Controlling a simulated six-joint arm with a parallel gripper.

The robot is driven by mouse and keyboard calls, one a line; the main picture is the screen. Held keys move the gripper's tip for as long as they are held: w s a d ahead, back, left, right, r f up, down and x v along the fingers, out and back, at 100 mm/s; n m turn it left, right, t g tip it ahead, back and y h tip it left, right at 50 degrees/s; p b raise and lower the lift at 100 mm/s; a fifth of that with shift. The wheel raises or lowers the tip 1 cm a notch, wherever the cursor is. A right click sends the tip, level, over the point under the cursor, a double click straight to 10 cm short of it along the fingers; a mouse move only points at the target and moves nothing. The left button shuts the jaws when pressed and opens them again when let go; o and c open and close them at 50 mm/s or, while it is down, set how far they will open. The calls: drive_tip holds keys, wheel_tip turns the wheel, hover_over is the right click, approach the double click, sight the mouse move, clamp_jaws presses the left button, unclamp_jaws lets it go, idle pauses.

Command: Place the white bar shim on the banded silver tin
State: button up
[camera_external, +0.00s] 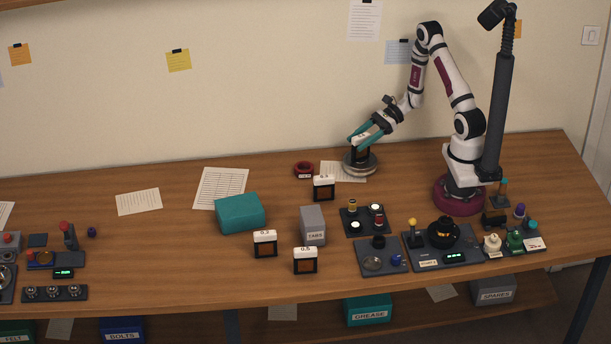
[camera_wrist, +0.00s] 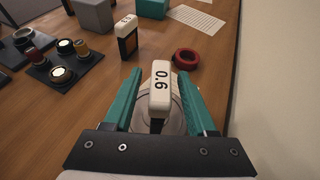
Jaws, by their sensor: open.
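A shim block with a white bar top marked 0.6 (camera_wrist: 160,84) and a dark lower body stands between my gripper's fingers in the wrist view. In the external view this shim (camera_external: 361,152) is partly hidden by the fingers. Below it is the round banded silver tin (camera_external: 360,168), whose rim (camera_wrist: 178,118) also shows in the wrist view. The shim appears to rest on the tin's top, roughly upright; the contact is hidden. My gripper (camera_external: 365,136) is open, with one teal finger on each side of the shim and gaps showing in the wrist view (camera_wrist: 160,101).
Similar white-topped blocks (camera_external: 324,187), (camera_external: 265,243) and (camera_external: 305,260) stand on the table. A red ring (camera_external: 304,169) lies left of the tin, and a paper sheet (camera_external: 345,168) lies by it. A grey box (camera_external: 312,225) and teal box (camera_external: 240,212) stand farther left.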

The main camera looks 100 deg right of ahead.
sight(369, 133)
drive_tip(key=v, duration=0.5)
drive_tip(key=shift+w, duration=0.1)
